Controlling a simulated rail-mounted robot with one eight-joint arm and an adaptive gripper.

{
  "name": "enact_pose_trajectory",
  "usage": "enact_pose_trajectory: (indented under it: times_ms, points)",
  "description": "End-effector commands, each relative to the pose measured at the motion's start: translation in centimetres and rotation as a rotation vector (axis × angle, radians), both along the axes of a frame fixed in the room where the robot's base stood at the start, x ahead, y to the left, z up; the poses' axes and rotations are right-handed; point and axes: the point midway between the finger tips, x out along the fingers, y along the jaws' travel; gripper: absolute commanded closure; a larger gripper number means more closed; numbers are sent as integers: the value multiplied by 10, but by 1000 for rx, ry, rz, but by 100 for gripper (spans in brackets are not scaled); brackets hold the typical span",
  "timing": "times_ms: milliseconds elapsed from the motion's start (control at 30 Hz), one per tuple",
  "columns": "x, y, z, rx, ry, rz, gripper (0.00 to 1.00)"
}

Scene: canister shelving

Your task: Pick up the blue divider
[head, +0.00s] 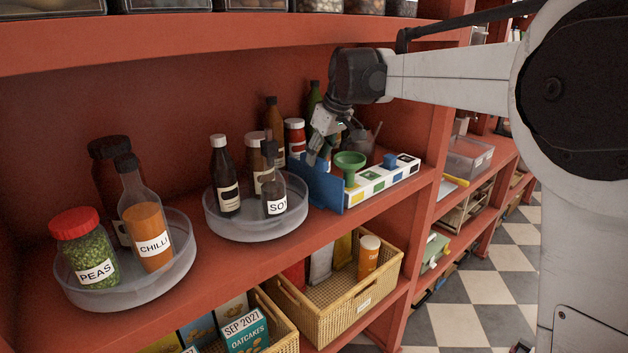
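The blue divider (324,190) is a thin upright blue panel on the red shelf. It stands between the middle round tray and a white box with coloured squares. My gripper (318,150) points down just above and behind the divider's top edge. Its fingertips are small and partly overlap the divider and the bottles behind, so I cannot tell whether they touch the divider or how far apart they are.
A green funnel (350,163) stands right of the divider by the white box (382,181). The middle clear tray (240,229) holds dark bottles at left. Several bottles crowd behind. The left clear tray (150,285) holds jars. Wicker baskets (340,312) sit below.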

Motion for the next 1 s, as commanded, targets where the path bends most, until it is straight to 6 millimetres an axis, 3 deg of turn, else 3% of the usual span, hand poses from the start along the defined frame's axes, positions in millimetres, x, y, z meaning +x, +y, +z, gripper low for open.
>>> enact_pose_trajectory:
  times_ms: [367, 600, 800, 1000]
  points:
    - [16, 17, -43, 0, 0, 1, 78]
    - [16, 18, -46, 0, 0, 1, 78]
    - [16, 18, -46, 0, 0, 1, 100]
    - [16, 18, -46, 0, 0, 1, 100]
